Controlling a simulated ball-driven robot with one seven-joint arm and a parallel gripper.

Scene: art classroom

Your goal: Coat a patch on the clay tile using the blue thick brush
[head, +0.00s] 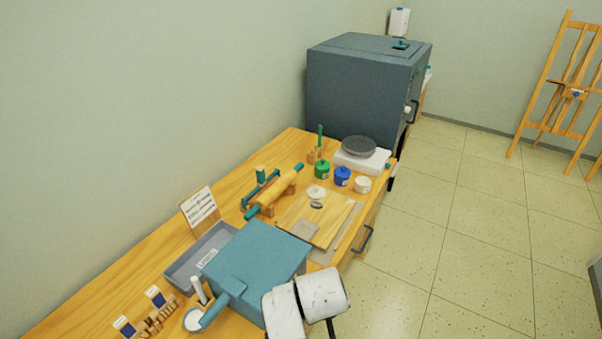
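The clay tile appears to be the small grey-brown square (305,230) lying flat on a wooden board (322,211) near the table's right edge. A green-tipped upright stick (320,136) stands in a small wooden holder (313,157) behind the jars. I cannot pick out a blue thick brush with certainty. A blue jar (342,176) stands between a green jar (322,169) and a white jar (363,185). White rounded links of my arm show at the bottom centre. My gripper's fingertips are not in view.
A rolling pin (280,192) rests left of the board. A turntable (359,147) on a white base stands at the table's far end. A grey tray (183,277) and sign (200,206) are nearer. A large grey-blue cabinet (355,90) stands beyond. The floor at right is clear before an easel (560,90).

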